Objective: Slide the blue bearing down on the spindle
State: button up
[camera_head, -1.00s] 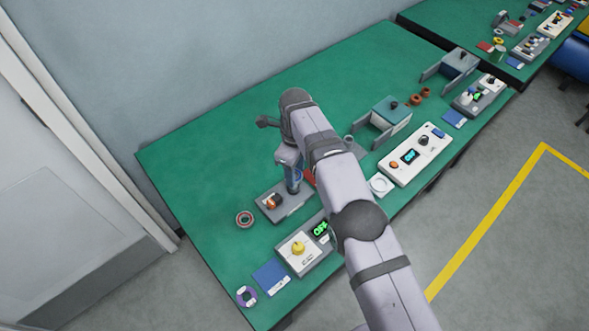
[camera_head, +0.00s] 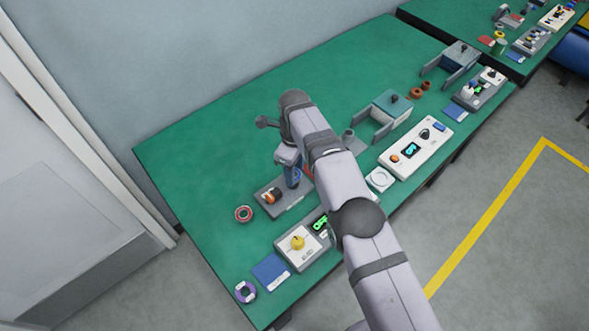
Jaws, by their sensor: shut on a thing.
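My gripper (camera_head: 293,181) points down over the right part of a low grey base (camera_head: 288,206) on the green bench. It is shut on a small blue piece (camera_head: 295,174), which looks like the blue bearing. The fingertips are small and partly merge with the blue piece. An orange-and-dark round part (camera_head: 272,195) sits on the left part of the same base, beside my gripper. I cannot make out the spindle; my gripper and arm may cover it. I cannot tell how high the blue piece is above the base.
A red-and-grey ring (camera_head: 243,214), blue pad (camera_head: 271,271) and purple ring (camera_head: 245,291) lie left. A white panel (camera_head: 416,148) and grey-green fixture (camera_head: 390,105) stand right. The back-left bench is clear.

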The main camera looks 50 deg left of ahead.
jog(key=shift+f, duration=0.15)
jog(key=shift+f+b, duration=0.25)
jog(key=shift+b, duration=0.15)
jog(key=o, duration=1.2)
jog(key=shift+r, duration=0.15)
jog(key=shift+r+p, duration=1.65)
jog(key=shift+r, duration=0.75)
